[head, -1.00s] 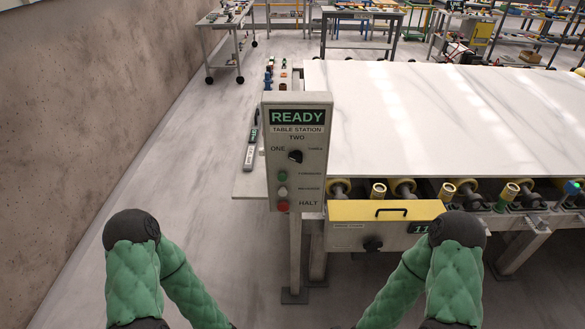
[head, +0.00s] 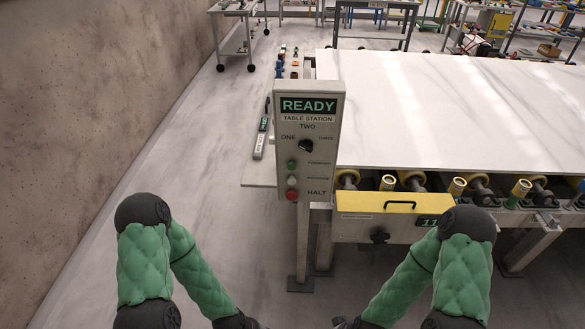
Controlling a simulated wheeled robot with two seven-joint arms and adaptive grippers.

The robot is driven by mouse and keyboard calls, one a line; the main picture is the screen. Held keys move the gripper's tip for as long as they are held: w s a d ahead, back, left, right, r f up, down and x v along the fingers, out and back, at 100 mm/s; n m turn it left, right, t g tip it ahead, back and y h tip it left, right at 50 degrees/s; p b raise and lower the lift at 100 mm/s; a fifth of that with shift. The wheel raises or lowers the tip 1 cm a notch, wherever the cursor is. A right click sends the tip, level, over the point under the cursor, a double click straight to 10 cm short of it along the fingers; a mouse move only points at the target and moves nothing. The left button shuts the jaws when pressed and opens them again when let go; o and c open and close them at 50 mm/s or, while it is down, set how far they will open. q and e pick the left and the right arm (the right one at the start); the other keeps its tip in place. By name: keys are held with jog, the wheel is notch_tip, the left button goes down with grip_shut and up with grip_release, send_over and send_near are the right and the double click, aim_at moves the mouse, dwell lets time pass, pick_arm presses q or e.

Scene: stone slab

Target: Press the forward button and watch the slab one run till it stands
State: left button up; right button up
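The control panel (head: 328,165) stands upright on a post before me, its screen (head: 307,106) reading READY above the words TABLE STATION. A dark selector knob (head: 306,146) sits among the labels ONE, TWO and THREE; its exact pointing is too small to tell. Below are the green forward button (head: 291,164), a whitish button (head: 291,180) and the red HALT button (head: 292,195). The pale veined stone slab (head: 440,115) lies flat on the roller table to the right. My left gripper (head: 250,323) and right gripper (head: 345,323) are low, mostly cut off by the bottom edge, away from the panel.
Yellow-ended rollers (head: 457,186) line the slab's near edge. A yellow-topped box (head: 385,205) with a handle, dark knob and small green display hangs below. Small tools lie on the ledge (head: 258,172) left of the panel. A concrete wall (head: 80,100) is at left; pale floor lies between.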

pick_arm(q)
grip_shut()
dwell(1.3)
